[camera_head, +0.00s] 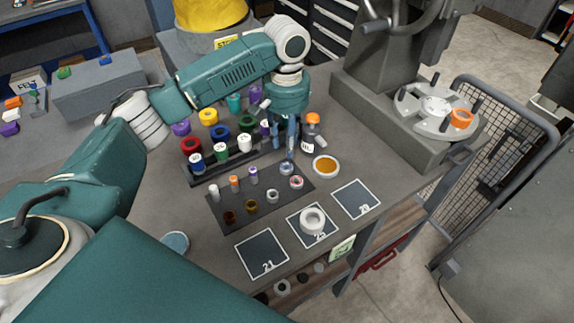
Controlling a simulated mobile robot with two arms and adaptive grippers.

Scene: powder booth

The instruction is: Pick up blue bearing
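A blue ring (217,133) lies among coloured rings behind the dark rack on the bench. A blue and white cylindrical piece (197,163) stands at the rack's left end. A small grey-blue ring (287,169) sits on the dark mat (218,206). I cannot tell which of these is the blue bearing. My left gripper (287,152) points down just above the grey-blue ring, right of the rack. Its fingers look close together, but their opening is unclear, as is any contact with the ring. My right gripper is not in view.
Several small parts stand on the mat. Close to the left gripper are an orange-capped bottle (311,132) and an amber-filled dish (326,166). A white ring (312,220) lies on the middle numbered pad. A grey machine (385,115) stands at the back right.

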